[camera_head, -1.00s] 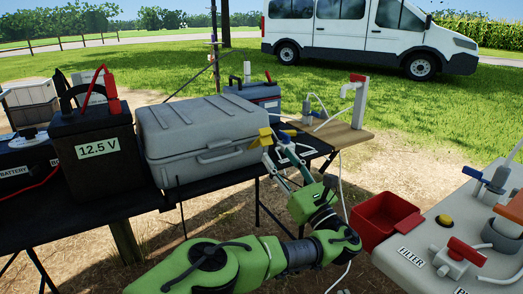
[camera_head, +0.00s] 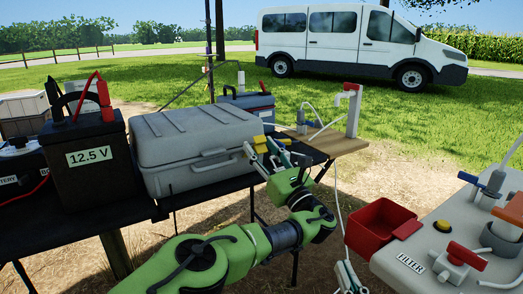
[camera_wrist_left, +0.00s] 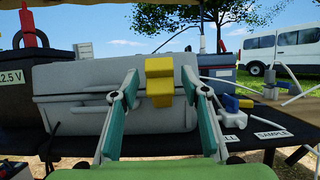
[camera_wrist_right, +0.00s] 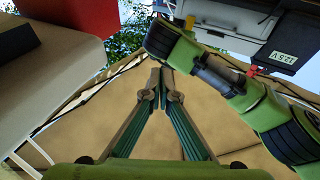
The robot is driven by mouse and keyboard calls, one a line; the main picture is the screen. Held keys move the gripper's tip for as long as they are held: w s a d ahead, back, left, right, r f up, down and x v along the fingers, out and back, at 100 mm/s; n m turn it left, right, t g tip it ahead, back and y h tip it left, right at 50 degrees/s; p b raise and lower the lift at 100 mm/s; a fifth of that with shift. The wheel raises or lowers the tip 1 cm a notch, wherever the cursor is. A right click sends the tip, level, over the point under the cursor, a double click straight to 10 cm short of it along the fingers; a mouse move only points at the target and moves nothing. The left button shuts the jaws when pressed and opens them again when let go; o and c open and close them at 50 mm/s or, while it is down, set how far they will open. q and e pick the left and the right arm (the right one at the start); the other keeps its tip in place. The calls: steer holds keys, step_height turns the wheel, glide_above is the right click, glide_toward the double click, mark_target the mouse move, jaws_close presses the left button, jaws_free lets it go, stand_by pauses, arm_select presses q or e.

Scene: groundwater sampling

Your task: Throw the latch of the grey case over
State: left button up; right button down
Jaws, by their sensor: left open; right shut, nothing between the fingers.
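The grey case (camera_head: 190,135) stands closed on the black table, its handle on the front face. Its yellow latch (camera_head: 259,141) sits at the right end of the front. In the left wrist view the latch (camera_wrist_left: 159,82) stands between the two open fingers of my left gripper (camera_wrist_left: 160,84), with a gap showing on both sides. Whether the fingertips reach past it in depth I cannot tell. In the head view my left gripper (camera_head: 262,155) is at the latch. My right gripper (camera_wrist_right: 161,78) is shut and empty, low over bare ground away from the case.
A dark battery box (camera_head: 90,160) marked 12.5 V stands close left of the case. A blue-grey box (camera_head: 248,105) is behind it. A wooden board (camera_head: 338,142) with a tap is to the right. A red bin (camera_head: 378,226) hangs at the grey filter bench (camera_head: 425,262).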

arm_select(q)
jaws_close()
